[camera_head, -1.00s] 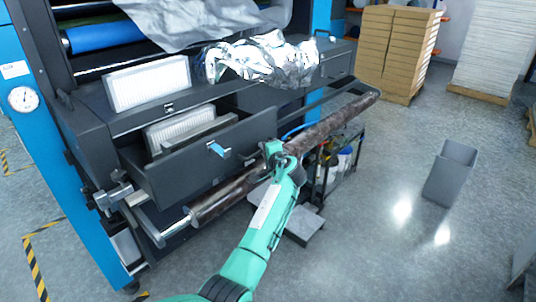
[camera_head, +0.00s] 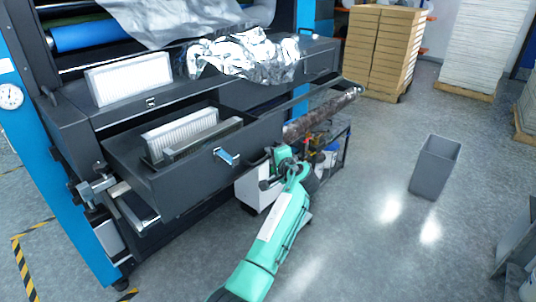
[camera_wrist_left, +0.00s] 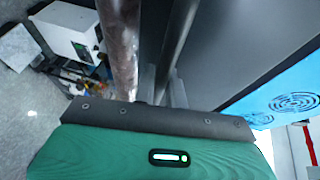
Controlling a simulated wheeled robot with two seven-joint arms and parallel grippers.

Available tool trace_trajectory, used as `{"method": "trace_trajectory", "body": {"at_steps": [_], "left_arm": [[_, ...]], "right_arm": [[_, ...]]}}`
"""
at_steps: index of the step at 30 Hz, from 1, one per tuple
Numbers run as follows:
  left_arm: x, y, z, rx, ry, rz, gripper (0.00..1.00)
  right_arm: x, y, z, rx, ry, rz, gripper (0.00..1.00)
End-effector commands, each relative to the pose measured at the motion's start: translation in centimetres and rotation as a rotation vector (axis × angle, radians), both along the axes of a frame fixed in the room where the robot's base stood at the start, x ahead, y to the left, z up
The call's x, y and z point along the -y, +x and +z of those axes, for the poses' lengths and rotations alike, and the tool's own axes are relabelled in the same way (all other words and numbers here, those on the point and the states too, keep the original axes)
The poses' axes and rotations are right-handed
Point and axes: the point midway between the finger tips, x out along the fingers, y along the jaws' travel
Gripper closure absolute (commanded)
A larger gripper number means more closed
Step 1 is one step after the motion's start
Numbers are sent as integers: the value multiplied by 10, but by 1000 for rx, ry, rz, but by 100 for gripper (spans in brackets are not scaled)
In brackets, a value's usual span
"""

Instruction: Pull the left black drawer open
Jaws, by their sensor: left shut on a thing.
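The left black drawer (camera_head: 190,187) stands out from the machine front in the head view, open at the top. A white ribbed block (camera_head: 180,132) lies inside it, and a blue tab (camera_head: 226,157) sits on its front. My left gripper (camera_head: 280,158) is at the right end of the drawer front. In the left wrist view its fingers (camera_wrist_left: 163,88) are shut around a thin dark bar (camera_wrist_left: 180,40) beside a dark panel; the exact grip point is partly hidden. My right gripper is not in view.
A mottled roll (camera_head: 320,115) runs close behind my left gripper; its left part is hidden. A white box (camera_head: 252,190) is below. A grey bin (camera_head: 435,167) stands on the floor at right. Crumpled foil (camera_head: 240,57) lies on the machine top. Floor in front is clear.

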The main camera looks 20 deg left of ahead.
Motion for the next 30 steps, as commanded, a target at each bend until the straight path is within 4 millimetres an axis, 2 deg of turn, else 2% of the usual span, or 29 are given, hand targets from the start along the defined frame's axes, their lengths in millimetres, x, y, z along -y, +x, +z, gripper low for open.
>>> {"method": "trace_trajectory", "body": {"at_steps": [11, 12, 13, 23, 30], "left_arm": [[1, -1, -2, -4, -1, 0, 100], [1, -1, -2, -4, -1, 0, 84], [1, -1, -2, -3, -1, 1, 78], [3, -2, -1, -1, -1, 0, 78], [28, -24, 2, 1, -2, -2, 78]], "right_arm": [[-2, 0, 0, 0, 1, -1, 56], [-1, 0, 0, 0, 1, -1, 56], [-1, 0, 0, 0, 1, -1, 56], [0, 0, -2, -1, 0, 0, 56], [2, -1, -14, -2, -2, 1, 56]]}}
